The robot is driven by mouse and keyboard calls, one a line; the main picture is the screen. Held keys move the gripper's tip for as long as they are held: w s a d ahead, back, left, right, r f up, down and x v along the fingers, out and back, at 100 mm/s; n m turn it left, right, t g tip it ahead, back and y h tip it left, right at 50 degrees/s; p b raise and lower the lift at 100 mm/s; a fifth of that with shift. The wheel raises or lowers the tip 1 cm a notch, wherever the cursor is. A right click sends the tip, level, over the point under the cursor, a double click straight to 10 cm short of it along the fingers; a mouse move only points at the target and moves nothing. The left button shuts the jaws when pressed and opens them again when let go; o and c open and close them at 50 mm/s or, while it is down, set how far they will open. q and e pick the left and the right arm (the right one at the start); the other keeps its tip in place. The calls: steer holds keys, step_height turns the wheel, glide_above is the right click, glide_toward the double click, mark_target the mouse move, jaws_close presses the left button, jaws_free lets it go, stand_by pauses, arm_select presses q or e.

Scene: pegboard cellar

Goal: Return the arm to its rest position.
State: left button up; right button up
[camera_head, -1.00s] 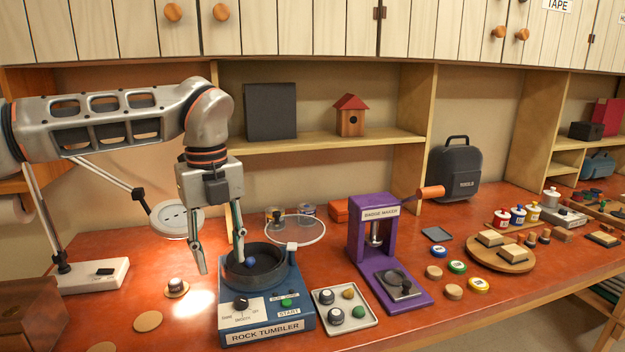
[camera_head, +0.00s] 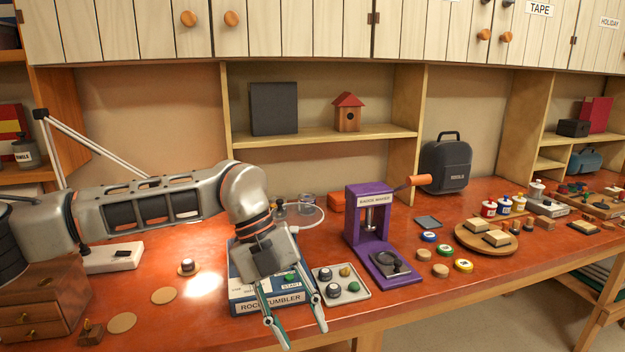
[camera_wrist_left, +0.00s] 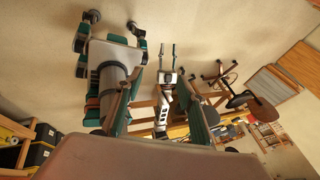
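My left gripper (camera_head: 304,338) hangs over the front edge of the rock tumbler (camera_head: 265,305), pointing down. Its two fingers are apart with nothing between them. In the left wrist view its fingers (camera_wrist_left: 160,105) show spread and empty. The left arm comes in from the left above the bench, bent at the elbow, and its wrist hides the tumbler's bowl. In the left wrist view my right gripper (camera_wrist_left: 167,55) appears small, with two parallel fingers apart and nothing seen between them. It is not in the head view.
A tray of stones (camera_head: 341,287) and the purple badge maker (camera_head: 372,235) stand right of the tumbler. A small wooden drawer chest (camera_head: 40,305) is below the left forearm. Bench space with cork discs (camera_head: 164,295) lies between.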

arm_select(q)
steer(key=s+d+f+m+g+h, duration=0.2)
steer(key=s+d+h, duration=0.1)
steer(key=s+d, duration=0.4)
steer(key=s+d+r+n+h, duration=0.25)
steer(key=d+r+h, duration=0.35)
steer(key=d+h, duration=0.5)
steer(key=w+a+f+n+t+h, duration=0.25)
steer(key=w+a+n+t, duration=0.45)
steer(key=n+t, duration=0.5)
steer(key=w+a+f+n+t+y, duration=0.2)
steer(key=a+f+n+t+y, duration=0.25)
steer(key=f, duration=0.25)
steer(key=w+a+f+n+t+y, duration=0.3)
steer(key=a+f+n+t+y, duration=0.1)
steer(key=a+f+n+t, duration=0.15)
steer(key=s+a+f+n+g+y, duration=0.2)
steer(key=s+a+f, duration=0.3)
steer(key=f, duration=0.4)
steer(key=s+a+f+n+g+y, duration=0.2)
steer(key=s+a+f+y, duration=0.2)
steer(key=s+a+f, duration=0.2)
steer(key=s+a+f+n+g+y, duration=0.2)
steer(key=s+a+f, duration=0.3)
steer(key=a+f, duration=0.3)
step_height(320, 180, down, 4)
steer(key=shift+s+r+n+y, duration=0.2)
steer(key=shift+s+n+y, duration=0.2)
steer(key=shift+y, duration=0.5)
